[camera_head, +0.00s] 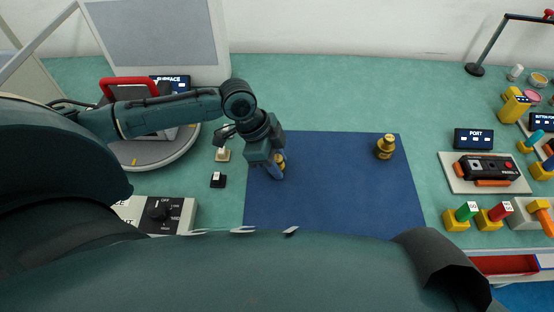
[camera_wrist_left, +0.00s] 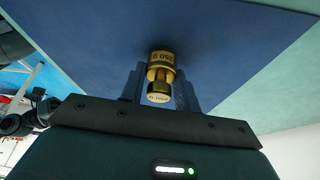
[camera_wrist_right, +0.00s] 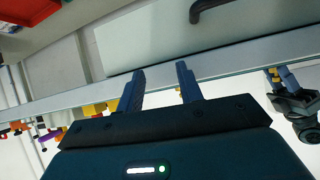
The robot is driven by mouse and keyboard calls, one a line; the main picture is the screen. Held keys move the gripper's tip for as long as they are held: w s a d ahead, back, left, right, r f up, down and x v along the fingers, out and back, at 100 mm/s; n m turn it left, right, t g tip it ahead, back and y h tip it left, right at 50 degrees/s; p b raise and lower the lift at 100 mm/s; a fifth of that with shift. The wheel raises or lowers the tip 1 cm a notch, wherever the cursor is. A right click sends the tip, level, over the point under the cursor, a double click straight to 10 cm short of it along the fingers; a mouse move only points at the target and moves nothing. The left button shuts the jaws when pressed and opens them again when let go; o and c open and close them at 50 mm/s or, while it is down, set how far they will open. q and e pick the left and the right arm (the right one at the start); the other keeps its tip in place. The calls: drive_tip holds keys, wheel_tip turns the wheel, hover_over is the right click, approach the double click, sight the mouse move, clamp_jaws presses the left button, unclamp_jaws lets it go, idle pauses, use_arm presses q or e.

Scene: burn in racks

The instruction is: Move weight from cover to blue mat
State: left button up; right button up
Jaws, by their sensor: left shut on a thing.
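My left gripper (camera_head: 277,172) is over the left part of the blue mat (camera_head: 330,205), pointing down. It is shut on a brass weight (camera_wrist_left: 161,68), which shows between its fingers in the left wrist view with "250 g"-like marking. The weight is at or just above the mat; I cannot tell if it touches. A second brass weight (camera_head: 385,147) stands upright on the mat's upper right part. My right gripper (camera_wrist_right: 160,88) shows in its own wrist view with its fingers apart and nothing between them. I cannot make out the cover clearly.
A round grey device with a red handle (camera_head: 128,84) stands at the left, partly behind my left arm. Small switches (camera_head: 218,180) and a control box (camera_head: 160,212) lie left of the mat. The mat's middle is clear.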

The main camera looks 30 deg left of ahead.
use_arm(q)
drive_tip(key=shift+f, duration=0.1)
drive_tip(key=o, duration=1.1)
drive_tip(key=v, duration=1.2)
